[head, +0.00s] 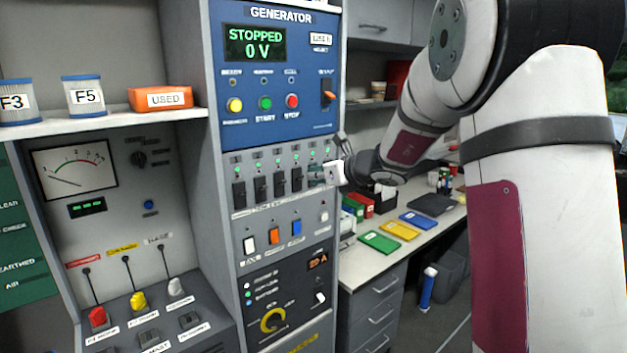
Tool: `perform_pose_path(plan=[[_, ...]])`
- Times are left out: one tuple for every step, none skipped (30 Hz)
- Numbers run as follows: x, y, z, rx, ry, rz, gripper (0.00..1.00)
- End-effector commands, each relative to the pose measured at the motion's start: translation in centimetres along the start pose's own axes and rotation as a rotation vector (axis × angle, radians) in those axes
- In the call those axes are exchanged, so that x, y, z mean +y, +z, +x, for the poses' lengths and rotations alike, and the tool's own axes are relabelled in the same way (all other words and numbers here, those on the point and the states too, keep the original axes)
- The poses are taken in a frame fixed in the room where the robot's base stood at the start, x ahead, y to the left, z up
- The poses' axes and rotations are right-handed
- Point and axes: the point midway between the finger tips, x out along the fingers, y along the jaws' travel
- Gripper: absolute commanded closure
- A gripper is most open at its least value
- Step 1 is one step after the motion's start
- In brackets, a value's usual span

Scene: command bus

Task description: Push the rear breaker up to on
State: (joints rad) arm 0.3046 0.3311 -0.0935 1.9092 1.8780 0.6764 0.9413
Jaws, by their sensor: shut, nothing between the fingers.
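A row of several black breaker levers (280,183) sits on the grey panel below the blue generator panel. Small green lights show above them. The labels under the row are too small to read, so I cannot tell which one is the rear breaker. My gripper (322,175) is shut and empty at the right end of this row. Its fingertips point left, close to the panel face, and cover the right-end levers. I cannot tell whether they touch a lever or how those levers are set.
The generator panel (280,80) reads STOPPED, 0 V. Below the breakers are white, orange and blue rocker switches (274,237) and a yellow-ringed knob (273,320). A desk (360,262) with coloured folders stands right. A shelf (100,122) with filters juts out left.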

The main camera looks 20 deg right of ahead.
Motion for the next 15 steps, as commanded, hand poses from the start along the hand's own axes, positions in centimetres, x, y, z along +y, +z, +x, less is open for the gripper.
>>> perform_pose_path(plan=[[0.1, 0.6, -1.3, 0.0, 0.0, 0.001, 1.0], [0.2, 0.8, -1.7, 0.0, 0.0, 0.001, 1.0], [0.2, 1.1, -2.3, 0.001, 0.001, 0.0, 1.0], [0.2, 1.2, -2.6, 0.001, 0.001, -0.001, 1.0], [0.3, 1.4, -2.9, 0.002, 0.001, -0.001, 1.0], [0.3, 1.5, -3.3, 0.002, 0.002, 0.0, 1.0], [0.3, 1.6, -3.5, 0.002, 0.002, 0.001, 1.0], [0.3, 1.8, -3.7, 0.002, 0.002, 0.001, 1.0], [0.4, 1.8, -3.9, 0.002, 0.002, 0.001, 1.0], [0.4, 1.9, -4.0, 0.003, 0.003, 0.001, 1.0], [0.4, 1.9, -4.1, 0.003, 0.003, 0.001, 1.0], [0.4, 2.0, -4.2, 0.003, 0.003, 0.0, 1.0], [0.4, 2.0, -4.2, 0.003, 0.003, 0.0, 1.0], [0.4, 2.0, -4.2, 0.003, 0.004, 0.0, 1.0], [0.4, 2.0, -4.2, 0.004, 0.004, 0.0, 1.0]])
